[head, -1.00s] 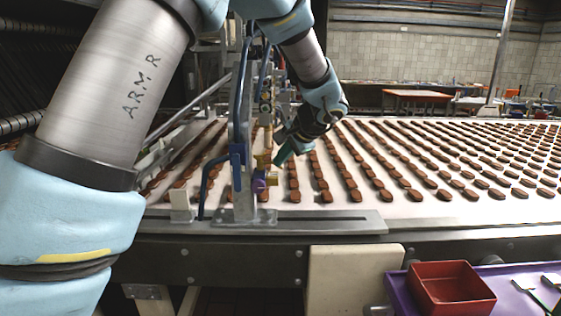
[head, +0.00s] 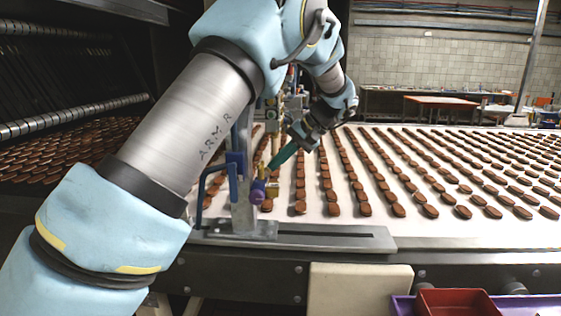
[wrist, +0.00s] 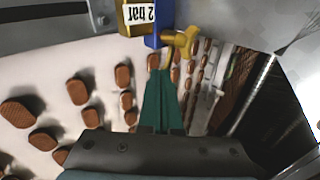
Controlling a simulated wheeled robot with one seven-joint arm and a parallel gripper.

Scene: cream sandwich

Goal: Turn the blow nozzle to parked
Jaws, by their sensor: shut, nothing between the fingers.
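My gripper (head: 272,167) has green fingers closed together, with nothing visible between them. It points down and left at the fittings on the upright metal post (head: 243,190) at the belt's near edge. In the wrist view, the gripper (wrist: 160,74) is just below a brass piece with a rounded handle (wrist: 180,40), next to a blue block (wrist: 152,30). A yellow block marked "2 bar" (wrist: 136,16) is beside it. I cannot tell whether the fingertips touch the brass piece, or which fitting is the blow nozzle.
Rows of brown biscuits lie on the white belt (head: 400,220). A blue hose (head: 204,185) bends beside the post. A red tray (head: 455,303) stands on a purple surface at the lower right. A cream block (head: 360,290) is on the near side of the machine.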

